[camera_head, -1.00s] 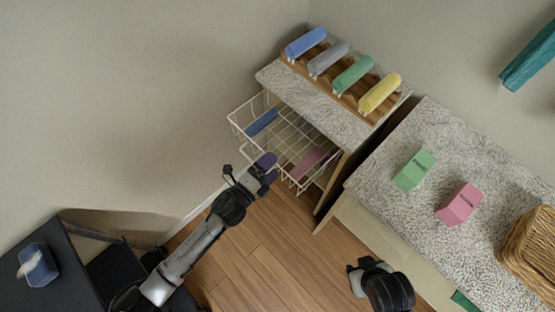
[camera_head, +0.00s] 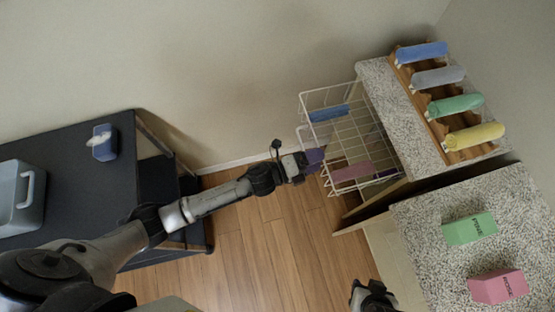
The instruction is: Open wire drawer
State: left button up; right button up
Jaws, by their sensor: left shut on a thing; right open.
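The white wire drawer (camera_head: 327,97) sticks out from the shelf unit at the upper centre, above the floor. Through its grid show a blue towel (camera_head: 329,113), a pink towel (camera_head: 352,172) and a purple towel (camera_head: 386,174). My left gripper (camera_head: 315,160) is shut at the drawer's front edge, with a purple patch at its tip. I cannot tell whether that patch is its fingers or cloth. The exact grip on the wire is too small to see. My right gripper (camera_head: 372,293) is open and empty at the bottom edge, partly cut off.
A wooden rack (camera_head: 404,75) with several rolled towels stands on the speckled shelf top (camera_head: 405,118). A speckled counter (camera_head: 432,213) at right bears green and pink boxes. A dark table (camera_head: 70,143) with a grey bin stands at left. Wooden floor (camera_head: 262,240) lies open between.

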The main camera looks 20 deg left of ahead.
pick_arm(q)
jog(key=shift+s+a+r, duration=0.25)
jog(key=shift+s+r, duration=0.2)
jog(key=shift+s+a+f, duration=0.2)
jog(key=shift+s+a, duration=0.25)
jog(key=shift+a, duration=0.05)
jog(key=shift+c, duration=0.6)
jog(key=shift+s+a+f, duration=0.1)
jog(key=shift+s+a, duration=0.25)
jog(key=shift+a, duration=0.2)
jog(key=shift+c, duration=0.2)
jog(key=shift+s+a+f, duration=0.1)
jog(key=shift+s+a, duration=0.15)
jog(key=shift+c, duration=1.3)
jog(key=s+a+f, duration=0.1)
jog(key=s+a, duration=0.2)
jog(key=a, duration=0.1)
jog(key=shift+s+a+f, duration=0.3)
jog(key=shift+a+f, duration=0.05)
jog(key=shift+f, duration=0.05)
pick_arm(e)
jog(key=shift+w+d+r, duration=0.15)
jog(key=shift+w+d, duration=0.25)
jog(key=shift+d, duration=0.05)
pick_arm(q)
jog(key=shift+a, duration=0.1)
pick_arm(e)
jog(key=shift+w+a+r, duration=0.1)
jog(key=shift+a, duration=0.05)
